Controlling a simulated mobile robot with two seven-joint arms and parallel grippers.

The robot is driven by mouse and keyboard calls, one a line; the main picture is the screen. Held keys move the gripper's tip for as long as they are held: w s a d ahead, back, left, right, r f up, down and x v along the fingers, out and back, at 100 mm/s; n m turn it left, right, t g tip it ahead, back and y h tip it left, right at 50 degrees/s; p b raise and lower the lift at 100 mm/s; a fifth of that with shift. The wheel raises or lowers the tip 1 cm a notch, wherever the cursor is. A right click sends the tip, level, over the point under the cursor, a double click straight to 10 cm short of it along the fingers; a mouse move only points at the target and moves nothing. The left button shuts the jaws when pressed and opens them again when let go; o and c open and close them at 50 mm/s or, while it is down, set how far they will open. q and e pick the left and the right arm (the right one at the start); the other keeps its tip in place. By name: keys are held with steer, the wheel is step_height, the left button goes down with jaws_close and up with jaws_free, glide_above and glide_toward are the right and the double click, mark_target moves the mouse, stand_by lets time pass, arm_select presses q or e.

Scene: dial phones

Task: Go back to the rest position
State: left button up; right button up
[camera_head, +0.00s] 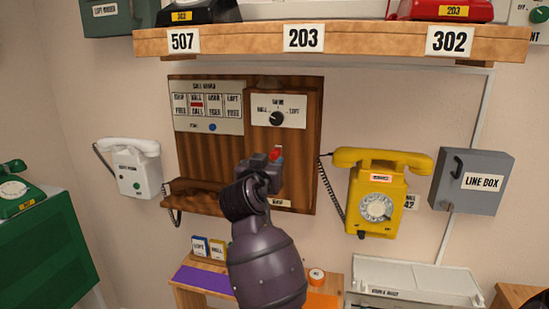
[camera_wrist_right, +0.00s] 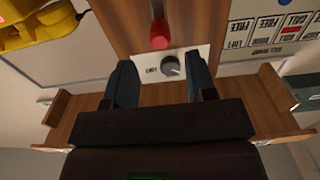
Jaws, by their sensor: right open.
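My right gripper (camera_head: 268,165) is in front of the lower part of the brown wooden call board (camera_head: 185,150). In the right wrist view, my right gripper (camera_wrist_right: 160,70) has its two fingers spread with nothing between them. Beyond them show a dark round knob (camera_wrist_right: 170,67) on a white plate and a red-tipped part (camera_wrist_right: 159,35). In the head view, the knob (camera_head: 277,118) is above the gripper and the red tip (camera_head: 276,153) is right by its fingers; whether they touch is unclear. My left gripper is not in view.
A yellow dial phone (camera_head: 377,190) and a grey line box (camera_head: 470,181) hang to the right. A white phone (camera_head: 132,167) hangs to the left. A wooden shelf (camera_head: 350,42) is above. A small table (camera_head: 190,292) stands below, and a green cabinet (camera_head: 45,250) at left.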

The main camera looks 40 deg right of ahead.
stand_by(0.3)
steer(key=w+a+r+n+t+y, duration=0.2)
steer(key=w+a+n+t+y, duration=0.1)
steer(key=a+n+t+y, duration=0.15)
steer(key=s+a+f+n+t+y, duration=0.1)
steer(key=s+a+f+n+y, duration=0.2)
steer(key=f, duration=0.5)
steer(key=a+f+n+t+y, duration=0.1)
steer(key=a+f+n+y, duration=0.25)
steer(key=f, duration=0.45)
steer(key=s+d+f+g+y, duration=0.2)
steer(key=s+f+g, duration=0.4)
steer(key=s+f, duration=2.1)
steer(key=shift+s+f+y, duration=0.3)
steer(key=shift+s+f, duration=0.1)
steer(key=shift+f, duration=0.3)
steer(key=shift+g, duration=0.25)
